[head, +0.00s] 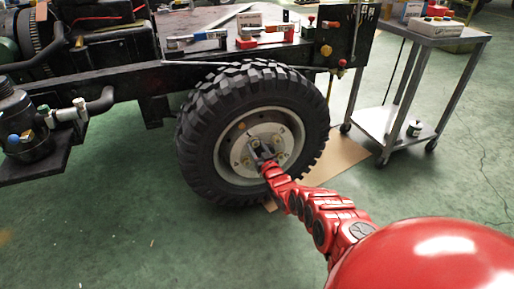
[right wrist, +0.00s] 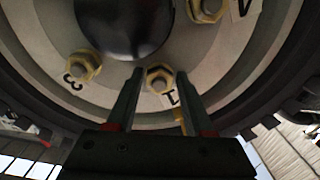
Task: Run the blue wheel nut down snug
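The wheel (head: 205,125) stands upright on the vehicle, with a pale rim and several hub nuts. My right gripper (head: 259,149) reaches the hub face. In the right wrist view, its two fingers (right wrist: 160,80) stand apart on either side of a yellowish hex nut (right wrist: 159,79) near the mark "1", with gaps visible; I cannot tell its depth from the tips. Another nut (right wrist: 84,66) sits by the mark "3", and a third nut (right wrist: 207,9) is at the top. None of these nuts looks blue in these frames. My left gripper is not in view.
A dark round hub cap (right wrist: 124,22) sits close above the fingers. The black chassis (head: 150,76) carries tools and small boxes. A metal cart (head: 455,38) stands at the right, with a small can (head: 414,129) on its lower shelf. Open green floor (head: 130,225) lies at the front left.

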